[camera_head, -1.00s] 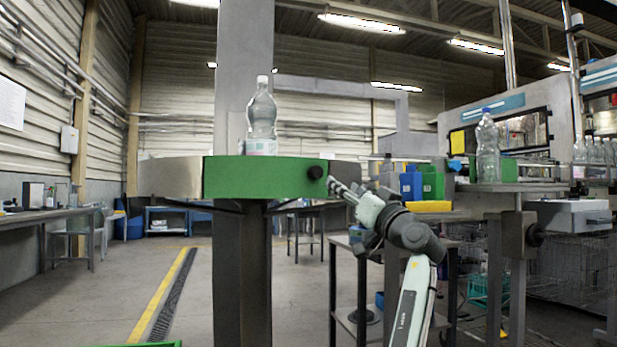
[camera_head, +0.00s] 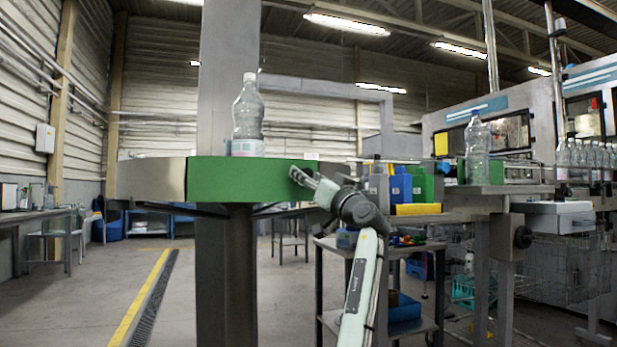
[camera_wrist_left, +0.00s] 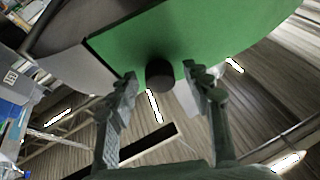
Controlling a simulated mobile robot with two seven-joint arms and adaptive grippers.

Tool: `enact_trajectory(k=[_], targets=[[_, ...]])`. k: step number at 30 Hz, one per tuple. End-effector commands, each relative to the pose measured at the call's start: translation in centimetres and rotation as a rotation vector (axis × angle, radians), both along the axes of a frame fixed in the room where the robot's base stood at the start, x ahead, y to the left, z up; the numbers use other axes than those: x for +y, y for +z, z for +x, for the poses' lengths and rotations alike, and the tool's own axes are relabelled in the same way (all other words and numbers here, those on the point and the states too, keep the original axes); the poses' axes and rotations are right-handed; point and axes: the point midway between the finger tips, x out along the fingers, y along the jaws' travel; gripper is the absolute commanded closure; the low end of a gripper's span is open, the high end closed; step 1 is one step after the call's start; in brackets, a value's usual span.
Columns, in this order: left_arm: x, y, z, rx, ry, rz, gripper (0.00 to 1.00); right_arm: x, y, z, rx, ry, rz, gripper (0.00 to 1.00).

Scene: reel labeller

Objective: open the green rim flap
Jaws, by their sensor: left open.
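The green rim flap (camera_head: 240,180) is a curved green panel on the front of the round table's rim. It also fills the upper middle of the left wrist view (camera_wrist_left: 215,35). A dark round knob (camera_wrist_left: 160,77) stands out from it. My left gripper (camera_head: 301,177) is at the flap's right end in the head view and hides the knob there. In the left wrist view my left gripper (camera_wrist_left: 160,80) is open, one finger on each side of the knob, with visible gaps to it. The right gripper is not in view.
A clear bottle (camera_head: 248,115) with a white cap stands on the round table above the flap. The grey rim (camera_head: 150,180) continues to the left. Blue and green bins (camera_head: 400,188) and a metal cart (camera_head: 345,270) are to the right. Open floor lies to the left.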

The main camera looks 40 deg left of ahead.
Motion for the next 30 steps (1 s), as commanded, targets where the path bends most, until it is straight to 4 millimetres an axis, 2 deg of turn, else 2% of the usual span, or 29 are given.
enact_trajectory(k=[8,20,30], targets=[[0.14,0.06,0.03,0.000,0.000,0.001,0.52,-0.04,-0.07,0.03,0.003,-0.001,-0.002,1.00],[0.11,0.04,0.03,0.000,0.000,0.001,1.00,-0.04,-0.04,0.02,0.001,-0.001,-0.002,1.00],[0.00,0.04,0.14,0.000,-0.005,0.000,1.00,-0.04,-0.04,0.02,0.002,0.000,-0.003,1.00]])
